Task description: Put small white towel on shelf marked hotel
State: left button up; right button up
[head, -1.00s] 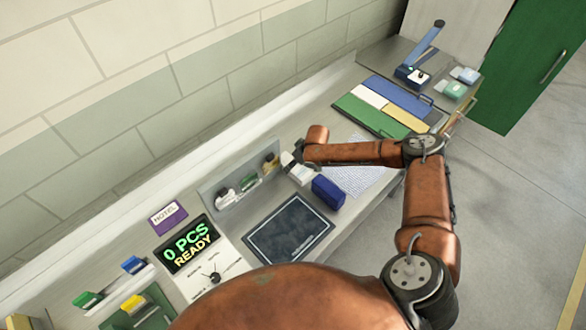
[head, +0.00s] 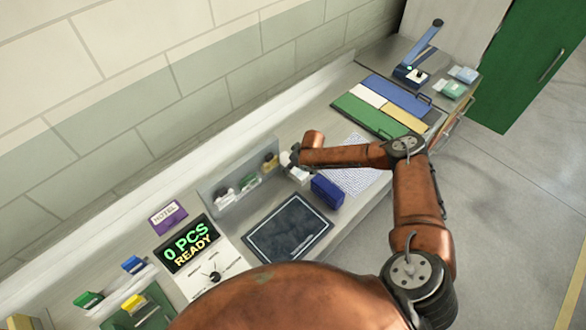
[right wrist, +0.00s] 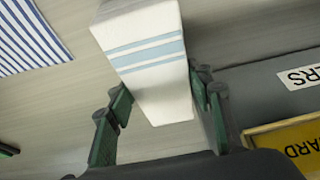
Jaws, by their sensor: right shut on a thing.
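My right gripper (head: 291,160) is shut on a small white towel (right wrist: 152,62) with light blue stripes, whose sides lie between the fingers in the right wrist view. In the head view the towel (head: 299,175) is small and partly hidden by the gripper, close to the right end of a grey rack. A purple sign reading HOTEL (head: 168,217) stands at the left, behind the display. No shelf under that sign can be made out. My left gripper is not in view.
The grey rack (head: 215,190) holds several small items. A dark blue block (head: 327,191) stands beside a dark mat (head: 287,232) and a striped sheet (head: 358,176). A display reads 0 PCS READY (head: 189,244). Coloured panels (head: 370,113) lie farther right.

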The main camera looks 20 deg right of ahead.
jog(key=c, duration=0.6)
jog(key=shift+o, duration=0.2)
jog(key=shift+r, duration=0.1)
notch_tip(320, 180, up, 28)
jog(key=b, duration=0.2)
jog(key=shift+b, duration=0.35)
